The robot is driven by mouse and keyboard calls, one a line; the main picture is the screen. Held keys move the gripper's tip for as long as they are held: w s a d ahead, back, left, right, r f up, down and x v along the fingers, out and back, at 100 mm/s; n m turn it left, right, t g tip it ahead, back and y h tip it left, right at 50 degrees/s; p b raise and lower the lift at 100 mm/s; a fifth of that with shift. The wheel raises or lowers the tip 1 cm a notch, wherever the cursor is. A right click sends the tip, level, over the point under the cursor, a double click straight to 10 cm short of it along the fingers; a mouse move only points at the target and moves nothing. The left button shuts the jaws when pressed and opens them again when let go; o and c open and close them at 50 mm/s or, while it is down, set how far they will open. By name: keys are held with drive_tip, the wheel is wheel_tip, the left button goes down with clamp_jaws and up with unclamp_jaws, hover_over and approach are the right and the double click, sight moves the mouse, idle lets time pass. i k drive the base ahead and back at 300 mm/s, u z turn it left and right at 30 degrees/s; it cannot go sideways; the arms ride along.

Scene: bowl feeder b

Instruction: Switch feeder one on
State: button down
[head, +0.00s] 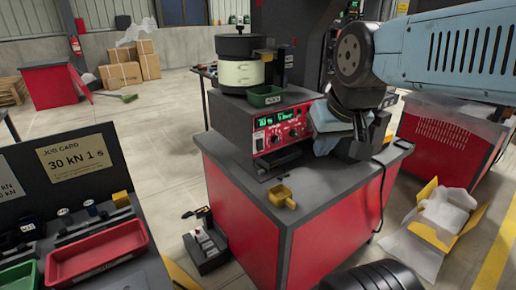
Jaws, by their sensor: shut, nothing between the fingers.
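The feeder's control box (228,118) stands on a red bench with a grey top. Its red front panel (268,129) has a lit green display (283,117), a white socket or switch at left and dark knobs or buttons below the display. Which one is the power switch is too small to tell. The bowl feeder (240,73), black over cream, sits on top of the box. My gripper (318,130) is shut and empty at the panel's right end, hiding that part. I cannot tell whether it touches the panel.
A yellow scoop (282,196) lies on the bench top (320,190) in front of the box. A green tray (264,96) sits on the box's front edge. A button box (207,250) stands on the floor. A job card board (75,159) and red tray (98,250) are at left.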

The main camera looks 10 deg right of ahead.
sight(259, 143)
drive_tip(key=z, duration=0.9)
drive_tip(key=k, duration=1.2)
drive_tip(key=u, duration=0.95)
drive_tip(key=i, duration=1)
drive_tip(key=z, duration=0.05)
